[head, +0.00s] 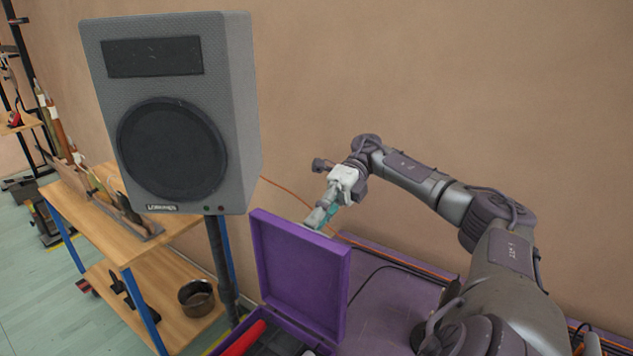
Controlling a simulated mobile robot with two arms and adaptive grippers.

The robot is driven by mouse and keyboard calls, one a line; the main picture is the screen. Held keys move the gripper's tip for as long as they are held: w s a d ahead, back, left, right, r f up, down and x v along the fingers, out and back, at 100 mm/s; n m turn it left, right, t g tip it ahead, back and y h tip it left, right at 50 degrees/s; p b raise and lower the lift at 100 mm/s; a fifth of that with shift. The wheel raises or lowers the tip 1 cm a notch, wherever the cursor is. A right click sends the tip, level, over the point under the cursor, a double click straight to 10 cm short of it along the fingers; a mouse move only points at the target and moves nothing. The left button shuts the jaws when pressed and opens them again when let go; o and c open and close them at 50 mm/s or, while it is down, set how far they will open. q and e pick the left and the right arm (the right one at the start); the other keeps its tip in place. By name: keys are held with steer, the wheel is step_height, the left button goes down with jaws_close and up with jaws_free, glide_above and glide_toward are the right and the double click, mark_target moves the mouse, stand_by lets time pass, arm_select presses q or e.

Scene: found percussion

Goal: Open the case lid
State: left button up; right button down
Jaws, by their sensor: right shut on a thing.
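The purple case (312,340) is at the bottom of the head view, cut off by the frame's lower edge. Its purple lid (300,277) is raised and stands steeply, with its recessed inner face showing. My right gripper (320,217) reaches in from the right behind the lid and is shut at the lid's top edge. The lid hides part of its fingertips. My left gripper is not in view.
A red object (243,338) and dark pieces lie in the case. A grey speaker (177,115) stands on a post (221,262) to the left. Behind it is a wooden shelf unit (128,240) with a pot (196,298). Cables run along the wall behind the lid.

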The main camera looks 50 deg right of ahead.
steer(key=shift+s+a+f, duration=0.1)
steer(key=shift+s+f, duration=0.1)
steer(key=shift+f, duration=0.8)
steer(key=c, duration=1.2)
jaws_free()
steer(key=shift+w+f, duration=0.1)
steer(key=shift+w, duration=0.05)
steer(key=shift+c, duration=0.2)
steer(key=shift+r, duration=0.2)
step_height(320, 180, up, 10)
steer(key=shift+r, duration=0.15)
steer(key=shift+c, duration=0.3)
